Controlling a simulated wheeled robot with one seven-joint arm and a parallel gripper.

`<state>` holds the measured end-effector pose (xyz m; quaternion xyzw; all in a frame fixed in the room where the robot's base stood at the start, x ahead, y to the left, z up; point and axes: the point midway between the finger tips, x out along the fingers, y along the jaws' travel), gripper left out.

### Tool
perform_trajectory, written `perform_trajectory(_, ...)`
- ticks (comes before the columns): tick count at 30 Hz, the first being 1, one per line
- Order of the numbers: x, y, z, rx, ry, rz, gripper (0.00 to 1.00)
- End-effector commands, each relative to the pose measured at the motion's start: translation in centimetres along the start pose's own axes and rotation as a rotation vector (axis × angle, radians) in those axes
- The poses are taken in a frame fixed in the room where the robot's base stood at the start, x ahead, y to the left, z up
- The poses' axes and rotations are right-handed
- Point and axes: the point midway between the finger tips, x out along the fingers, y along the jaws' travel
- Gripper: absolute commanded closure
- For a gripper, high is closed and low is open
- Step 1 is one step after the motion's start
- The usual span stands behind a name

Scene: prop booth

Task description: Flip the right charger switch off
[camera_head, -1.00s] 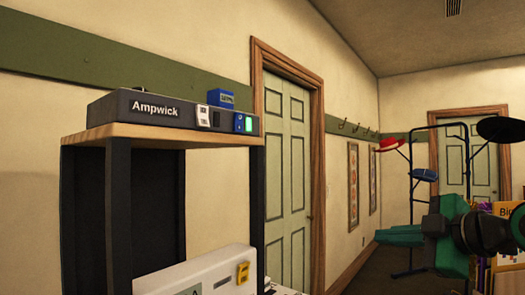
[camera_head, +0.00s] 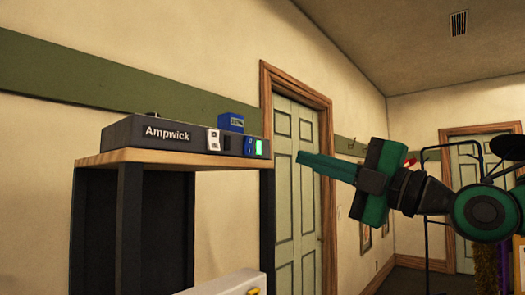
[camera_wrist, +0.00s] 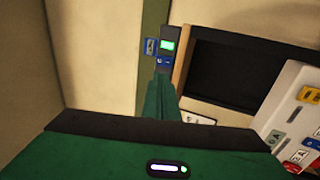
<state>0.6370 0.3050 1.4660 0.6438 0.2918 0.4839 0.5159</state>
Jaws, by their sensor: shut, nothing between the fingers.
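The charger (camera_head: 130,132) is a long dark grey box marked "Ampwick" on top of a wooden-topped stand. A white switch (camera_head: 213,139) is on its front. Further right is a blue switch (camera_head: 249,146) beside a lit green lamp (camera_head: 259,147). In the wrist view the blue switch (camera_wrist: 163,61) and green lamp (camera_wrist: 167,45) show just beyond my fingertips. My green gripper (camera_head: 299,160) is shut and empty, right of the charger's end and pointing left at it. Contact cannot be told in the wrist view, but a gap shows in the head view.
A white device (camera_head: 232,285) with coloured buttons is lower down. A green door (camera_head: 296,200) stands behind, and a hat rack is at the right.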

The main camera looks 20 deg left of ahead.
Motion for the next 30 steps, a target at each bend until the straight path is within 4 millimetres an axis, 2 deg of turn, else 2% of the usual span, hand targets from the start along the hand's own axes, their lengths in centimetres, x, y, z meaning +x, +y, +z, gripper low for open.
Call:
perform_trajectory(12, 7.5, -0.1, -0.1, 0.002, 0.003, 0.000, 1.00)
perform_trajectory(18, 10.7, 0.0, -0.1, 0.002, 0.002, 0.000, 1.00)
perform_trajectory(24, 12.4, 0.0, 0.0, 0.001, 0.001, 0.000, 1.00)
perform_trajectory(30, 12.8, 0.0, 0.0, 0.002, -0.001, -0.001, 1.00)
